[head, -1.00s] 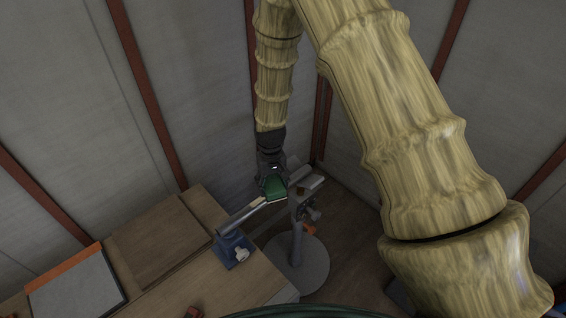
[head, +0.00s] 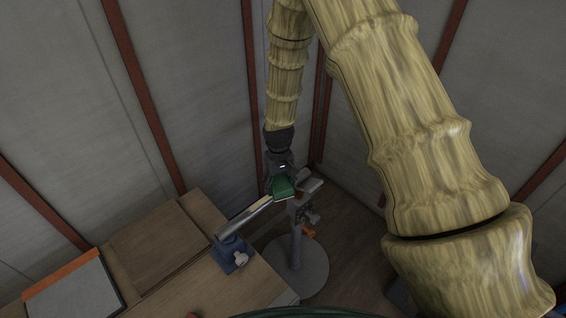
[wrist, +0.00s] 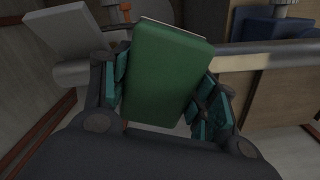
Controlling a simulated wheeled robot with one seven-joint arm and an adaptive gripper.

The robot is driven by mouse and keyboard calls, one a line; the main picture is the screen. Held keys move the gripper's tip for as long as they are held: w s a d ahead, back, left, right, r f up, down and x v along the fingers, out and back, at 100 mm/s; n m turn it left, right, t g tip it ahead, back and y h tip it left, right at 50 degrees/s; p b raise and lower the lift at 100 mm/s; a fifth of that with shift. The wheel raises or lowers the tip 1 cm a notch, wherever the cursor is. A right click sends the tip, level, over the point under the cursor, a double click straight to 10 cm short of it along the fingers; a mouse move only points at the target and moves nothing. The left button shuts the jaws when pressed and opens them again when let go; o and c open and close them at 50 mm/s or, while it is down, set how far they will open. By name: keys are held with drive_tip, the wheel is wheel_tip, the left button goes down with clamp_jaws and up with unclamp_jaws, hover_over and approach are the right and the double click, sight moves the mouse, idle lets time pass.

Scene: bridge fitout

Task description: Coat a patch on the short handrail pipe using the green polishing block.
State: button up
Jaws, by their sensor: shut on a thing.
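The short handrail pipe (head: 238,220) is a grey metal tube clamped in a blue vise (head: 231,256) at the bench edge. My gripper (head: 282,178) is shut on the green polishing block (head: 284,188). In the wrist view the block (wrist: 168,75) sits between both fingers (wrist: 165,100), and the pipe (wrist: 268,59) runs off to its right. The block overlaps the pipe's far end in the head view. I cannot tell whether they touch.
A grey stand with a round base (head: 300,270) and an orange knob (head: 308,231) stands just beyond the bench. The wooden bench (head: 195,290) carries a brown board (head: 160,245) and an orange-edged grey panel (head: 75,292). Walls close in behind.

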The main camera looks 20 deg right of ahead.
sight(282, 179)
drive_tip(key=shift+w+d+r, duration=0.15)
drive_tip(key=shift+w+d, duration=0.1)
drive_tip(key=shift+d, duration=0.45)
drive_tip(key=shift+w+r+p, duration=0.1)
drive_tip(key=shift+r+p, duration=0.55)
drive_tip(key=shift+r, duration=0.15)
drive_tip(key=shift+s+a+r+p, duration=0.1)
drive_tip(key=shift+s+r+p, duration=0.1)
drive_tip(key=shift+r+p, duration=0.8)
drive_tip(key=shift+w+r, duration=0.1)
drive_tip(key=shift+r, duration=0.8)
drive_tip(key=shift+r+p, duration=0.9)
drive_tip(key=shift+r, duration=0.2)
